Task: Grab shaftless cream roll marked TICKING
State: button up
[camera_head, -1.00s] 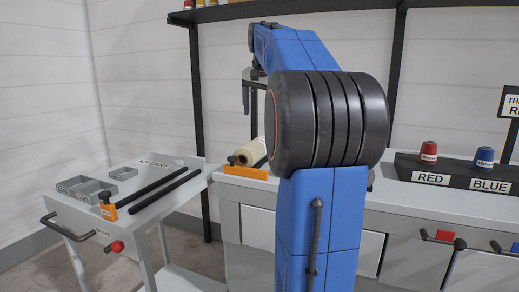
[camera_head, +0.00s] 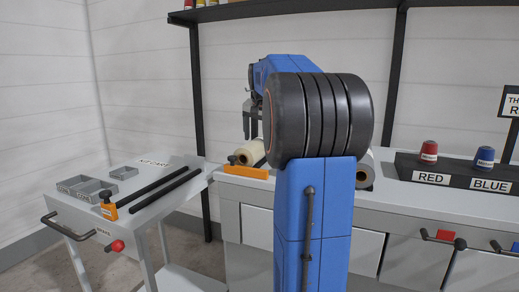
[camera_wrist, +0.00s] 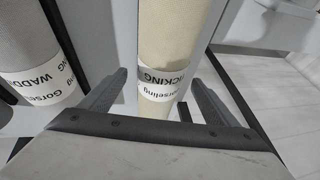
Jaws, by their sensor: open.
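The cream roll (camera_wrist: 172,40) is in the middle of the wrist view, with a white band (camera_wrist: 162,80) lettered TICKING, seen upside down. In the head view the cream roll (camera_head: 248,153) lies on the counter behind an orange block, partly hidden by my arm. My gripper (camera_wrist: 163,92) is open in the wrist view, one finger on each side of the banded roll. I cannot tell whether a finger touches it. In the head view my gripper (camera_head: 250,118) points down above the roll's near end.
A grey roll (camera_wrist: 25,45) with a WADDING band lies left of the cream one. An orange block (camera_head: 245,172) stands at the counter's edge. A cart (camera_head: 150,220) with two dark bars (camera_head: 165,186) and grey trays stands left. Red (camera_head: 429,150) and blue thread cones are right.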

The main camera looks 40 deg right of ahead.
jog(key=x, duration=0.3)
jog(key=shift+w+f, duration=0.1)
jog(key=shift+f, duration=0.1)
jog(key=shift+c, duration=0.6)
jog(key=c, duration=1.4)
jog(key=shift+r, duration=0.15)
